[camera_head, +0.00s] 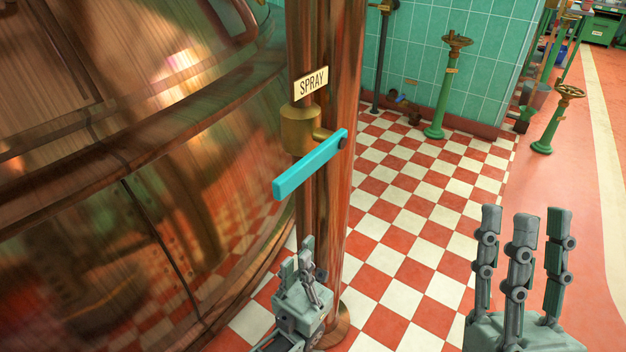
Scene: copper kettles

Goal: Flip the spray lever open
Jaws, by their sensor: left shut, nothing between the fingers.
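The spray lever (305,168) is a flat turquoise bar on a brass valve (298,130), fixed to a copper pipe. It points out to the left and slightly down from its pivot at the right. A sign reading SPRAY (311,83) is just above the valve. My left gripper (307,258) is below the lever in front of the pipe, apart from it in the picture, with its fingers shut and empty. My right gripper (521,222) is at the lower right, fingers up and spread apart, empty and far from the lever.
A large copper kettle (100,180) fills the left side, close to the pipe (332,215). Green valve stands (441,95) with handwheels are farther back by a teal tiled wall (430,50). The checkered floor (400,220) right of the pipe is clear.

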